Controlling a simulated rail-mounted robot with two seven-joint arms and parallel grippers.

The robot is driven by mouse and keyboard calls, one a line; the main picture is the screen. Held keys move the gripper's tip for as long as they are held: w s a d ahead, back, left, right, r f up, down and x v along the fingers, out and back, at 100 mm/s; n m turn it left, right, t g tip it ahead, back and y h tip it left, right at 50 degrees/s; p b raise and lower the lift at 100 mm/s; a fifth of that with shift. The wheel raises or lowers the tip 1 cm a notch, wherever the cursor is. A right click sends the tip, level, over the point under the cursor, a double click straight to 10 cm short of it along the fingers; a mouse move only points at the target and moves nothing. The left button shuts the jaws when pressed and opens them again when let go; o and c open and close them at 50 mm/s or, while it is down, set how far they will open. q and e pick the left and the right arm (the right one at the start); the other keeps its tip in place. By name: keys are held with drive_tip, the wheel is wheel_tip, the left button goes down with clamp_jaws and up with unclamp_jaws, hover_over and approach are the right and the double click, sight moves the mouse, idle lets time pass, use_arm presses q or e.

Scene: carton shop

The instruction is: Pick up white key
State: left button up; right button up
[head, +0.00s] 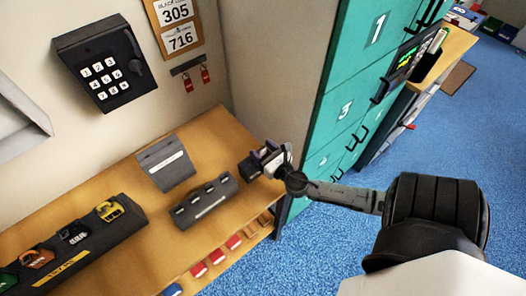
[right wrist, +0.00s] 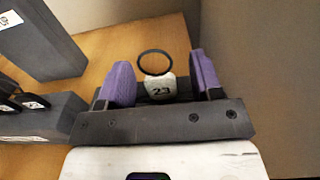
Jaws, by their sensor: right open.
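The white key (right wrist: 158,90) shows in the right wrist view as a white tag marked 23 with a dark ring above it. My right gripper (right wrist: 161,74) is open, with one purple finger on each side of the tag; I cannot tell whether either touches it. In the head view my right gripper (head: 262,158) is over the right end of the wooden counter (head: 125,262), close to the teal lockers. There the key cannot be made out behind the gripper. My left gripper is not in view.
A dark slotted holder (head: 207,203) and a grey labelled box (head: 166,164) stand left of my right gripper. A dark rack (head: 95,246) with coloured tags lies further left. Teal lockers (head: 345,95) rise at the right; a keypad box (head: 104,64) hangs on the wall.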

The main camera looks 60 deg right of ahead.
drive_tip(key=shift+c, duration=0.2)
drive_tip(key=c, duration=0.9)
drive_tip(key=shift+c, duration=0.2)
drive_tip(key=shift+r, duration=0.45)
wheel_tip(320, 180, up, 4)
drive_tip(key=shift+f+p, duration=0.2)
drive_tip(key=shift+p, duration=0.55)
drive_tip(key=s+d+r, duration=0.1)
drive_tip(key=s+r, duration=0.5)
drive_tip(key=s, duration=0.5)
drive_tip(key=shift+s+r+b, duration=0.25)
drive_tip(key=shift+s+b, duration=0.1)
